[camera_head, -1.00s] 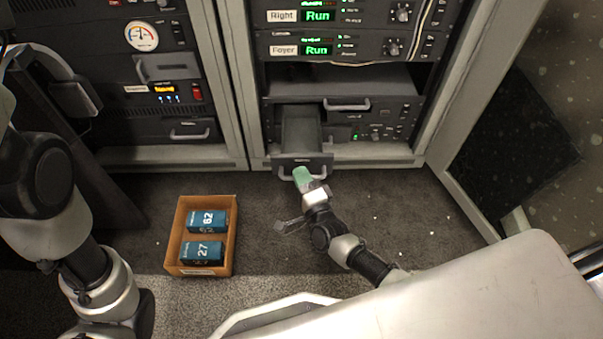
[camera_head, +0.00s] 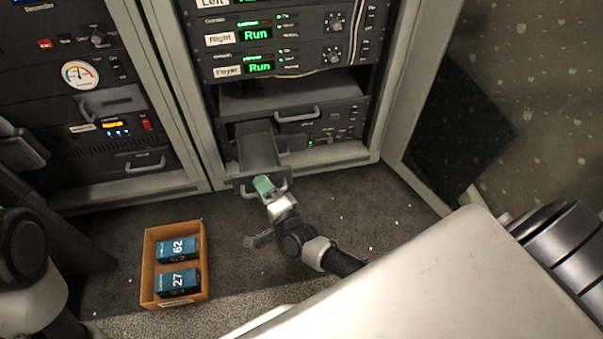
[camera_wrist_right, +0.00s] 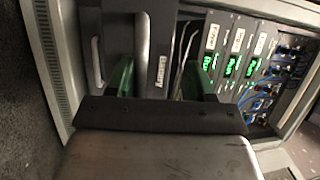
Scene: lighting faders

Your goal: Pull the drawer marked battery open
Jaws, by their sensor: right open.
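The battery drawer (camera_head: 257,150) is pulled out of the low part of the right rack, and its open tray shows in the head view. Its dark front carries the word Battery (camera_wrist_right: 160,69) in the right wrist view. My right gripper (camera_head: 264,185) is at the drawer's front, by its handle. In the right wrist view its green fingers (camera_wrist_right: 157,80) are apart, with a light upright bar, which looks like the handle, between them. I cannot tell whether they touch it. My left arm shows at the left edge of the head view, but its gripper does not show.
A cardboard box (camera_head: 147,270) with two blue packs (camera_head: 178,265) stands on the floor to the left. Another closed drawer handle (camera_head: 297,115) is just above right of the open drawer. A rack post (camera_head: 180,90) stands to the left. Bare floor lies right of the drawer.

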